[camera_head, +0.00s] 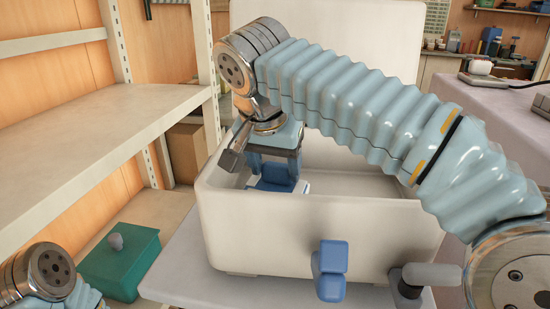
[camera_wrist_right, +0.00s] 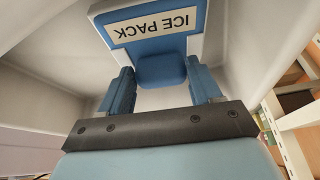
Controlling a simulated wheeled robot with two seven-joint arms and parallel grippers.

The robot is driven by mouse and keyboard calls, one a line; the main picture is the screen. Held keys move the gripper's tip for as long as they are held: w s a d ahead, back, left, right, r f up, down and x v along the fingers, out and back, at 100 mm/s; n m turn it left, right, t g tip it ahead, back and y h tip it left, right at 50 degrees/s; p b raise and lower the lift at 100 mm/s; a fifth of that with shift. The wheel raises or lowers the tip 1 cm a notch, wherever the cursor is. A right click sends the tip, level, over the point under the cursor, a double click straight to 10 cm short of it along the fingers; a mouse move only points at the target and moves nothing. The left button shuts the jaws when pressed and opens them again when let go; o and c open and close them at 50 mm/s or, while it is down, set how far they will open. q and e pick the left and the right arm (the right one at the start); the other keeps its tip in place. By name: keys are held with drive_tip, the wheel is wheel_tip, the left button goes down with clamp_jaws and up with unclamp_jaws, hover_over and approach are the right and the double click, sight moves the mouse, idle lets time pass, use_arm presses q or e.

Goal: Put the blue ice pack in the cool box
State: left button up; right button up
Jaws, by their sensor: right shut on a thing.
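The cool box (camera_head: 320,235) is a large off-white box with its lid raised at the back. My right gripper (camera_head: 273,178) reaches down inside its left part, shut on the blue ice pack (camera_head: 275,174). The right wrist view shows the gripper (camera_wrist_right: 161,82) with one finger on each side of the pack's blue end. The ice pack (camera_wrist_right: 160,67) has a white label reading "ICE PACK", upside down in that view, and pale edges. The cool box's inner walls (camera_wrist_right: 52,90) surround it. I cannot tell whether the pack touches the floor. My left gripper is out of frame.
A blue latch (camera_head: 331,262) is on the box's front. A green lidded box (camera_head: 119,262) with a grey knob stands at lower left. Empty shelves (camera_head: 90,135) rise on the left.

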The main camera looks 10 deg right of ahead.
drive_tip(key=shift+f+b, duration=0.45)
drive_tip(key=shift+f, duration=0.15)
idle(0.6)
drive_tip(key=o, duration=1.3)
drive_tip(key=shift+o, duration=0.2)
drive_tip(key=shift+r, duration=0.1)
drive_tip(key=p+v, duration=0.3)
drive_tip(key=v, duration=1)
drive_tip(key=shift+s+r, duration=0.2)
drive_tip(key=shift+a, duration=0.15)
